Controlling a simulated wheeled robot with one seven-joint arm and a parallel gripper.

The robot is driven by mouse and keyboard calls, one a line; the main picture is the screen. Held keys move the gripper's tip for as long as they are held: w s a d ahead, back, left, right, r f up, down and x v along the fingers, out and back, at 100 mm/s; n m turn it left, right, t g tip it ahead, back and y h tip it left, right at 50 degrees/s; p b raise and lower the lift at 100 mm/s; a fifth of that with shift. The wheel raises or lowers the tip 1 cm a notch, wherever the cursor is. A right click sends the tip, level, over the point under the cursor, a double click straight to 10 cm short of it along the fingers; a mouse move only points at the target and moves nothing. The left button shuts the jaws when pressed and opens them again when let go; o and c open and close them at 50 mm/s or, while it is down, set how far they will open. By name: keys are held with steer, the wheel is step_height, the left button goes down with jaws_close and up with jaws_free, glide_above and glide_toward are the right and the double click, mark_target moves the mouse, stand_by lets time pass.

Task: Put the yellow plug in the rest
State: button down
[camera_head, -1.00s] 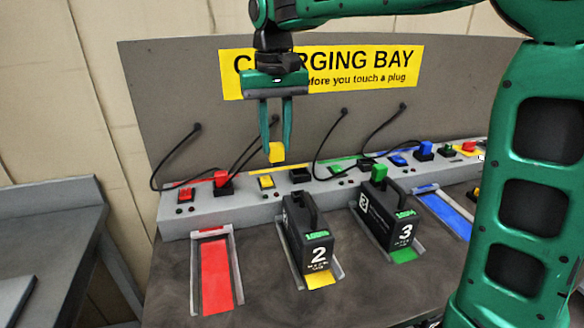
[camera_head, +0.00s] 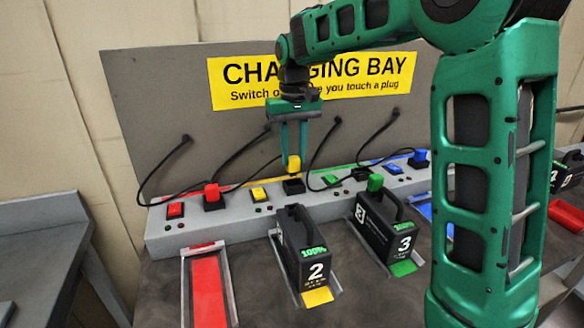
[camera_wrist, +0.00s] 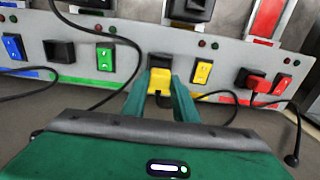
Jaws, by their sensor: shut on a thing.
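The yellow plug (camera_head: 293,164) is between the fingertips of my gripper (camera_head: 293,160), which is shut on it. It hangs upright over the black rest (camera_head: 293,186) on the grey ledge, just right of the yellow switch (camera_head: 258,194). In the wrist view, the yellow plug (camera_wrist: 160,83) is between my green fingertips (camera_wrist: 160,90), in front of the black rest (camera_wrist: 160,61). The plug partly covers the rest, so I cannot tell whether they touch. A black cable trails from the plug.
Battery 2 (camera_head: 300,250) stands in the yellow bay in front of the rest. A red plug (camera_head: 212,192) sits left on the ledge. Black cables loop from the back panel.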

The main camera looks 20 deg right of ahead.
mark_target(294, 158)
steer(key=shift+d+f, duration=0.1)
steer(key=shift+f, duration=2)
steer(key=c, duration=1.4)
jaws_free()
step_height(294, 158, up, 12)
steer(key=shift+r, duration=0.1)
steer(key=s+d+f+m, duration=0.1)
steer(key=s+d+f, duration=0.2)
steer(key=s, duration=0.6)
steer(key=s+d+f+m, duration=0.2)
steer(key=s+d+f, duration=0.1)
steer(key=s+d, duration=0.5)
steer(key=s+d+f+m, duration=0.2)
steer(key=s+d+f, duration=0.2)
steer(key=s, duration=0.5)
steer(key=shift+s+d+f, duration=0.1)
steer(key=shift+s+d, duration=0.1)
steer(key=shift+d, duration=0.25)
steer(key=shift+s+d, duration=0.2)
steer(key=shift+d, duration=0.25)
steer(key=s+f+m, duration=0.1)
steer(key=s+f, duration=0.5)
steer(key=s, duration=0.3)
steer(key=shift+s+d, duration=0.25)
steer(key=shift+s, duration=0.05)
